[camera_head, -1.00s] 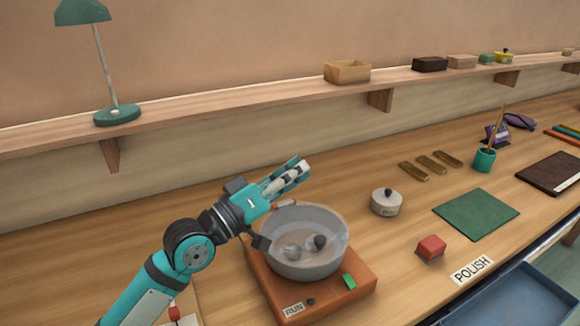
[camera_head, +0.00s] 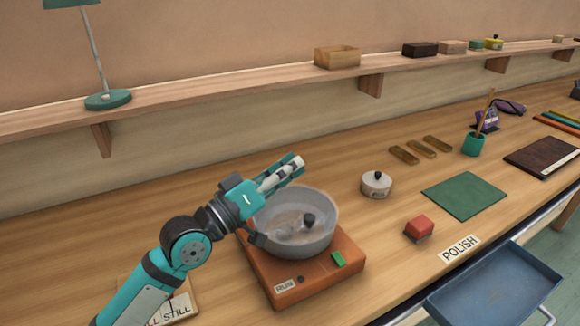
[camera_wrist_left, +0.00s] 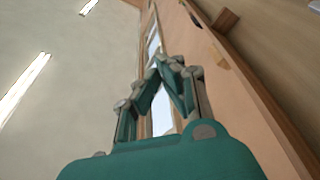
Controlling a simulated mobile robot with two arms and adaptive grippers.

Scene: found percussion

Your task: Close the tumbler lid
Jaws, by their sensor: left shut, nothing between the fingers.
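The tumbler is a grey round drum (camera_head: 312,247) on an orange base (camera_head: 318,284) with a RUN label and a green button (camera_head: 338,258). Pale rounded shapes and a dark round piece (camera_head: 308,220) show inside its rim; I cannot tell whether a clear lid lies over them. My right gripper is not in view.
A small pale lidded pot (camera_head: 376,187), a red block (camera_head: 419,229) and a green mat (camera_head: 464,195) lie to the right. A blue tray (camera_head: 490,300) stands at the front right. A wooden shelf (camera_head: 240,82) runs along the wall behind. Bench behind the drum is clear.

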